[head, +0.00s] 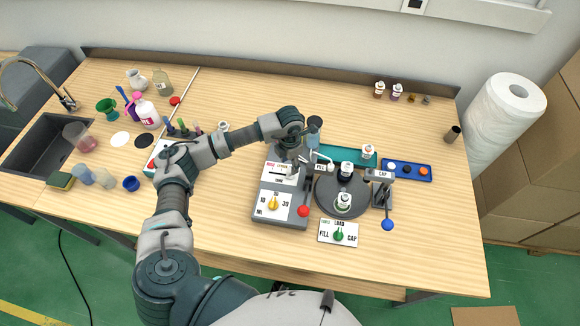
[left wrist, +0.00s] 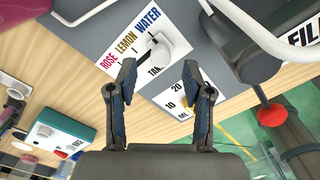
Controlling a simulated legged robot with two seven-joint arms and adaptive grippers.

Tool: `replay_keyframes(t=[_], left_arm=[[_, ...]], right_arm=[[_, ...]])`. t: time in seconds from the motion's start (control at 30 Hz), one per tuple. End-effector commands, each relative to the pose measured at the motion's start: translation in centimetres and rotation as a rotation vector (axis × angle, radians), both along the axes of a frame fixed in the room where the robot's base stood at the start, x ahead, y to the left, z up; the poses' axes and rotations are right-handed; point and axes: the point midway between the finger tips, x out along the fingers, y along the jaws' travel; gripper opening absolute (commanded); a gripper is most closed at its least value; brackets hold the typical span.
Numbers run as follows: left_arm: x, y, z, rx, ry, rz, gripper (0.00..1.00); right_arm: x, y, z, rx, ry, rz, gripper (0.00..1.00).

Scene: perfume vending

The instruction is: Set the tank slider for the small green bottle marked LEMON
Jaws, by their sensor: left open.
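The tank panel (head: 280,172) is the upper white plate on the grey dispenser box. In the left wrist view its labels read ROSE, LEMON and WATER. The white slider knob (left wrist: 170,43) stands toward the WATER end of the scale, beyond the LEMON word. My left gripper (left wrist: 159,68) is open and empty, its two fingers pointing at the panel just short of the knob, with no contact visible. My right gripper is not in view.
Below the tank panel is a yellow volume dial (head: 273,203). A red-knobbed lever (head: 303,211), a green FILL/CAP dial (head: 339,235) and a blue-knobbed cap lever (head: 388,224) stand close by. A blue tray (head: 427,174) lies at the right. The table's front right is clear.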

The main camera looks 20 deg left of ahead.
Motion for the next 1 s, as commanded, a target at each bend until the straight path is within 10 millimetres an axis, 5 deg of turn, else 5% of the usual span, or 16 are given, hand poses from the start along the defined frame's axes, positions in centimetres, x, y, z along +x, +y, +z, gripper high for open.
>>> replay_keyframes(t=[0.2, 0.57, 0.77, 1.0], left_arm=[[0.0, 0.0, -2.8, 0.0, 0.002, -0.001, 0.51], [0.0, -0.1, -3.4, -0.001, -0.001, -0.002, 0.51], [0.0, 0.0, -3.4, -0.001, -0.001, -0.001, 0.03], [0.0, 0.1, -3.4, 0.0, 0.0, 0.0, 0.0]], right_arm=[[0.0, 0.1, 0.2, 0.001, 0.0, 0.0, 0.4], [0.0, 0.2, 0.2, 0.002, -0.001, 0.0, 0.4], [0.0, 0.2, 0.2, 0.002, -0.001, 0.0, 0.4], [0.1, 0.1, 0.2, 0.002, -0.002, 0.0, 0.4]])
